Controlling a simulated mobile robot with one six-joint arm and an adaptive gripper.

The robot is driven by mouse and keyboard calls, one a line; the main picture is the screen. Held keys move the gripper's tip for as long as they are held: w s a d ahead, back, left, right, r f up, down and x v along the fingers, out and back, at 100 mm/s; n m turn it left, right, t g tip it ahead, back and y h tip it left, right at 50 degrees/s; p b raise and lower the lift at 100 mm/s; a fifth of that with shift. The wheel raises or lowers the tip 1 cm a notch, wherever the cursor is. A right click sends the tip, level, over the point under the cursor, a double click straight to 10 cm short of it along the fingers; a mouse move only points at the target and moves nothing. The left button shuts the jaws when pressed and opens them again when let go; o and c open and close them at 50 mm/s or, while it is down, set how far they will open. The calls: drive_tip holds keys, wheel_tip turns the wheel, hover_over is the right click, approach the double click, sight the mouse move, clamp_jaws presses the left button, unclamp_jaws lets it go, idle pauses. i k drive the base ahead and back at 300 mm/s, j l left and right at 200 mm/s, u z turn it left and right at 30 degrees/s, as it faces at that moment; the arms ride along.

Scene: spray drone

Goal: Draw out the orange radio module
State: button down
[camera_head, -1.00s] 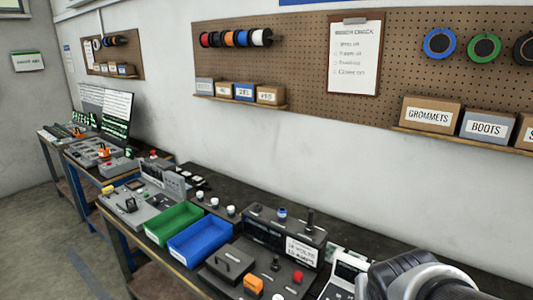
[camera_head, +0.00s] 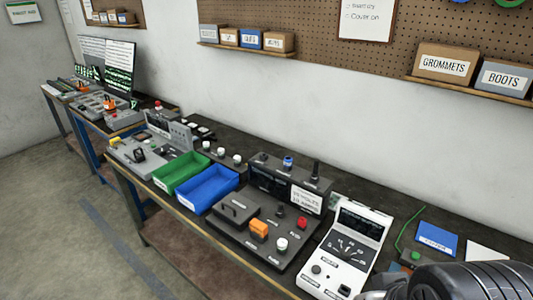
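An orange block (camera_head: 259,229), which looks like the radio module, sits upright in a dark equipment panel (camera_head: 231,230) on the near bench. Its base is hidden in the panel, so I cannot tell how deep it sits. A white-topped knob (camera_head: 281,244) and a red button (camera_head: 303,223) are close to its right. A black handle lies to its left. Part of my arm shows at the bottom right edge, apart from the block. My gripper is not in view.
Blue (camera_head: 207,189) and green (camera_head: 181,172) bins stand left of the panel. A black box with upright knobs (camera_head: 285,181) is behind it. A white meter (camera_head: 345,251) stands to its right. Smaller orange items (camera_head: 109,103) show on farther benches. The floor at left is clear.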

sight(258, 227)
drive_tip(key=i+j+u, duration=0.45)
drive_tip(key=i+u, duration=0.25)
drive_tip(key=i+j+u, duration=0.1)
drive_tip(key=i+u, duration=0.25)
